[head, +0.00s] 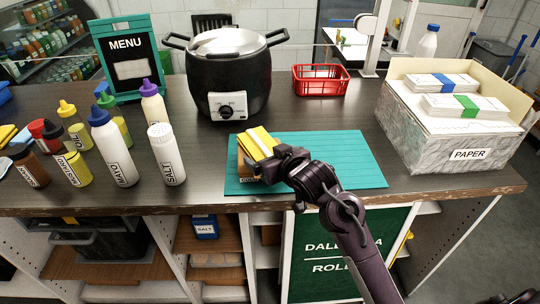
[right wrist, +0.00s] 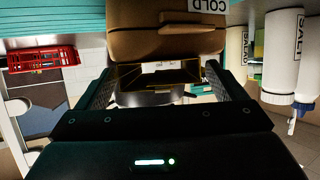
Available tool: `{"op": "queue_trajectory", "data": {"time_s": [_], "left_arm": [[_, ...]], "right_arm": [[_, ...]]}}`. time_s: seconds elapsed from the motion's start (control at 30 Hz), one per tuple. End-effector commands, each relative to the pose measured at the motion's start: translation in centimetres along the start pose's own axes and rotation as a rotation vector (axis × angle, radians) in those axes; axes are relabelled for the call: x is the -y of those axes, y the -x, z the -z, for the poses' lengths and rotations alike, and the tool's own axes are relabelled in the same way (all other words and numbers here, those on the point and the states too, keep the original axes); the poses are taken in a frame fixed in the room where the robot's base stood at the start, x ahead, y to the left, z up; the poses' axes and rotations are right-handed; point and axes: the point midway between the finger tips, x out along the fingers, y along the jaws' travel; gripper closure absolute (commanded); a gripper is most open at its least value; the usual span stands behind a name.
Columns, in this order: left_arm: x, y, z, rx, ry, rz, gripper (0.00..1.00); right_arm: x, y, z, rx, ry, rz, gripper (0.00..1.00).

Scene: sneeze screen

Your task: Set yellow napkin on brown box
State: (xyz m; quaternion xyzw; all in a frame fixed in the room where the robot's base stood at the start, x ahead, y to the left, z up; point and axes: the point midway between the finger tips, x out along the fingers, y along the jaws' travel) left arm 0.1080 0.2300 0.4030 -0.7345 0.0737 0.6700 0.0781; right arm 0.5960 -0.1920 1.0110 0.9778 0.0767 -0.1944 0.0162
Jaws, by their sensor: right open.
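The yellow napkin (head: 257,143) lies on top of the small brown box (head: 247,170), which stands on a teal mat (head: 335,158) on the counter. In the right wrist view the brown box (right wrist: 165,40) shows large, with its COLD label at the top edge. My right gripper (head: 273,167) is at the right front edge of the box and napkin, and its fingers hide part of both. In the right wrist view the gripper (right wrist: 165,85) is open, with yellow edges between its fingers. I cannot tell if they touch the napkin. My left gripper is out of view.
A black pot (head: 228,75) stands behind the box, a red basket (head: 320,80) behind the mat. A salt bottle (head: 166,155) and several other bottles stand to the left. A paper box (head: 450,120) stands at the right. The mat's right half is clear.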

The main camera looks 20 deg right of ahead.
Motion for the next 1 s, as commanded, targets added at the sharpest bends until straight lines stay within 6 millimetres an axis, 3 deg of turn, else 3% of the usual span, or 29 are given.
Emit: {"op": "queue_trajectory", "data": {"time_s": [0.13, 0.27, 0.7, 1.0], "left_arm": [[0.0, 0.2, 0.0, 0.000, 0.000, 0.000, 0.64], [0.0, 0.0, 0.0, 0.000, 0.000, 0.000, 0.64], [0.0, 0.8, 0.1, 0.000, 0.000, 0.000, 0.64], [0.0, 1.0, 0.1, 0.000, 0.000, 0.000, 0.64]], "right_arm": [[0.0, 0.2, 0.5, -0.002, 0.000, 0.000, 0.10], [0.0, 1.8, 0.2, -0.002, -0.002, 0.000, 0.10], [0.0, 10.6, 0.4, 0.001, -0.001, 0.000, 0.10], [0.0, 12.2, 0.3, 0.000, 0.000, 0.000, 0.10]]}}
